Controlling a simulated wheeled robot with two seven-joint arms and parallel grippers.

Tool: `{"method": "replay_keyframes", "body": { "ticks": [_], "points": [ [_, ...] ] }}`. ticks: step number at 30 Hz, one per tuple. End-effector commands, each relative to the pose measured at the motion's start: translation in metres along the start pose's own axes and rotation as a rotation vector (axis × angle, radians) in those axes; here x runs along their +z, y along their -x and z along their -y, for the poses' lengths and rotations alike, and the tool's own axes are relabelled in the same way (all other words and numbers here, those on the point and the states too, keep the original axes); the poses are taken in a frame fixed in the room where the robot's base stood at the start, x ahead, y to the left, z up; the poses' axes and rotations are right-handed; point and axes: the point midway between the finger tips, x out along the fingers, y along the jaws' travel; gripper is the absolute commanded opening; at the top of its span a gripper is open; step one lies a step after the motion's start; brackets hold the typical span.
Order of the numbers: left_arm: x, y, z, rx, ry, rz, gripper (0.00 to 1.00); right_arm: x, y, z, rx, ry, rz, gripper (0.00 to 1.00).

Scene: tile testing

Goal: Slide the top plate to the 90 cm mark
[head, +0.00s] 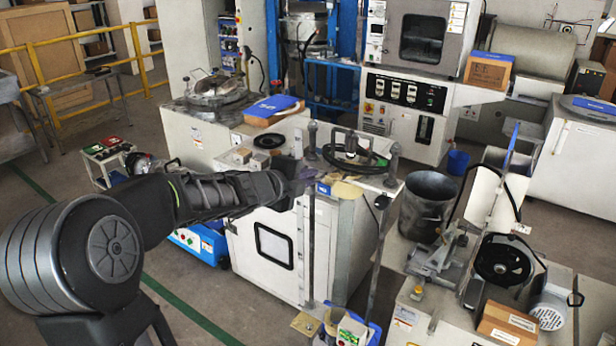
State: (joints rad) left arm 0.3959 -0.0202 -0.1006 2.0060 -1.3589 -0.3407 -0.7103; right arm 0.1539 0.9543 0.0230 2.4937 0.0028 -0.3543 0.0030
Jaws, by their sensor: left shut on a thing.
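My left arm reaches in from the left to a white test machine (334,240) with a small dark window and upright posts. My left gripper (304,179) is at the near left post, at the height of the machine's top, shut on a part there that seems to be the top plate. The fingers are dark and small, and they hide most of what they hold. A tan flat piece (346,189) lies just right of the gripper. I cannot read any centimetre mark. My right gripper is not in view.
A dark bin (427,203) stands to the right. A bench with a motor (549,306) and a cardboard box (508,323) is at the lower right.

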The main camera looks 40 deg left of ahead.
Motion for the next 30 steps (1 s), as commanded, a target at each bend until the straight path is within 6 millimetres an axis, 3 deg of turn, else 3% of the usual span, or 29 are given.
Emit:
{"method": "replay_keyframes", "body": {
  "ticks": [4, 17, 30],
  "points": [
    [0.000, -0.003, -0.010, 0.002, -0.002, 0.000, 0.00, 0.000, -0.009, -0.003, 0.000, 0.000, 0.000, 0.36],
    [0.000, -0.004, -0.011, 0.002, -0.002, 0.001, 0.00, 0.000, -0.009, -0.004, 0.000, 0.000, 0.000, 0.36],
    [0.001, -0.014, -0.039, 0.002, -0.002, 0.001, 0.00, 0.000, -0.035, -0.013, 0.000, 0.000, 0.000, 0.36]
  ]
}}
